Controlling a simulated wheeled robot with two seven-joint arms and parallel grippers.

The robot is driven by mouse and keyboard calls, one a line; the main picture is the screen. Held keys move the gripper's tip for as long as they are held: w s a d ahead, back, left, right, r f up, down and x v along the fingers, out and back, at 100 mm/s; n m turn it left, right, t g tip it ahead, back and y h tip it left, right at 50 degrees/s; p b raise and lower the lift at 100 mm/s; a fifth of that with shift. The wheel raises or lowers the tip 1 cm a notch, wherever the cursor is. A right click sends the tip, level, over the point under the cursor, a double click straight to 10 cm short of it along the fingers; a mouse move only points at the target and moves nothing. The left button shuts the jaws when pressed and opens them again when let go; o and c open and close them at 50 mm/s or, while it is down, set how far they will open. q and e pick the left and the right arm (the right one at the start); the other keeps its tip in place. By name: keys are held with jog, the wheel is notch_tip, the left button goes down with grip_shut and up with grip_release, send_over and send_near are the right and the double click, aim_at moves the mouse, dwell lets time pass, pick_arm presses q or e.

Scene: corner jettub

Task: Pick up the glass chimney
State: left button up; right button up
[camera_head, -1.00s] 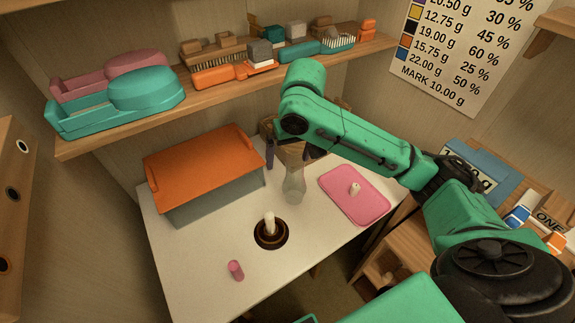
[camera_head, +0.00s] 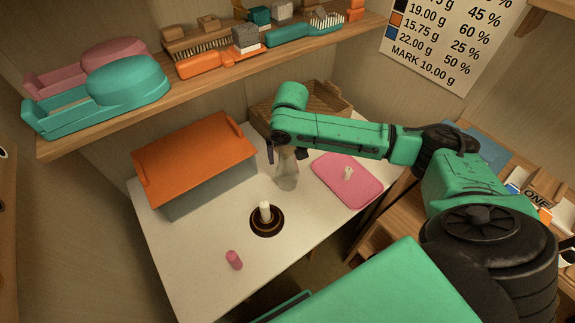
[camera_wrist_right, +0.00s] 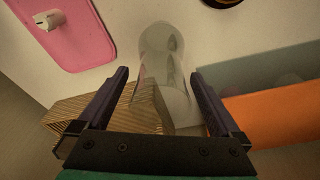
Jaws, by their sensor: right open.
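The glass chimney (camera_head: 287,174) is a clear, bulging tube standing on the white table, left of the pink mat. It also shows in the right wrist view (camera_wrist_right: 163,62), seen through and partly overlapped by the gripper's gap. My right gripper (camera_head: 286,154) is open, with its dark fingers on either side of the chimney's upper part. In the wrist view its fingertips (camera_wrist_right: 160,75) flank the glass, with gaps visible on both sides. The arm hides the chimney's top in the head view. My left gripper is not in view.
A white candle (camera_head: 265,210) stands in a dark round holder (camera_head: 266,228). A pink cylinder (camera_head: 234,260) is nearer the front. An orange-lidded box (camera_head: 195,155) is left, a wicker basket (camera_head: 325,99) behind, and a pink mat (camera_head: 335,186) with a small white piece right.

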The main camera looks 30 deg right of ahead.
grip_shut()
